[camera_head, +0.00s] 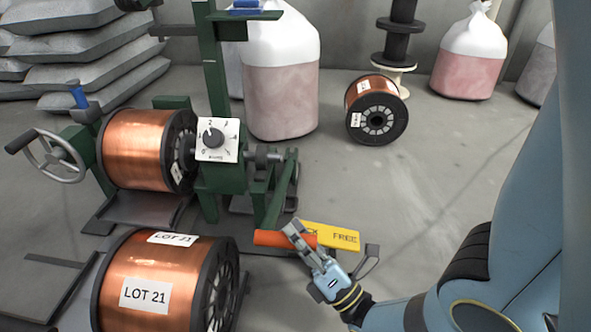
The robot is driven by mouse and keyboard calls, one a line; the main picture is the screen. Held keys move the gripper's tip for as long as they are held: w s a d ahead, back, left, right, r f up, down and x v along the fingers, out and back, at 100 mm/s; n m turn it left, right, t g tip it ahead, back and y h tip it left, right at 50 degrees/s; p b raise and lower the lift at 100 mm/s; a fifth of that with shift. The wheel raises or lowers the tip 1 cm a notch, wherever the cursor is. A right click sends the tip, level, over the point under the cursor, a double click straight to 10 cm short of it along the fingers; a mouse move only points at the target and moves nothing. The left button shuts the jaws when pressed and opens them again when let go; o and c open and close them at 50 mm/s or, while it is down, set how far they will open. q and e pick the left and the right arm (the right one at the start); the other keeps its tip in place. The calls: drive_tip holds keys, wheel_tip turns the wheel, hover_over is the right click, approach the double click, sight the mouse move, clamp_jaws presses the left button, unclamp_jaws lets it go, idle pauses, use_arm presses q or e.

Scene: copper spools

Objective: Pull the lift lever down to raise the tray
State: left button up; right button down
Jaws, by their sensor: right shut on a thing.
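An orange lever handle (270,239) lies nearly level at the foot of the green machine (218,180). My right gripper (300,241) is shut on the handle near its right end, and the fingers hide part of it. A dark tray (118,211) sits low under the copper spool (138,148) at the machine. I cannot tell whether the tray touches the spool. My left gripper is not in view.
A yellow plate (331,236) with partly covered lettering, "FREE" legible, lies just behind my right gripper. A copper spool labelled LOT 21 (122,270) stands at front left. Another spool (376,107) and white-and-pink sacks (282,85) stand behind. Floor at centre right is clear.

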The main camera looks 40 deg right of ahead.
drive_tip(key=shift+s+a, duration=0.35)
drive_tip(key=shift+s, duration=0.05)
drive_tip(key=c, duration=1)
unclamp_jaws()
drive_tip(key=shift+r, duration=0.1)
drive_tip(key=shift+w+d+r, duration=0.15)
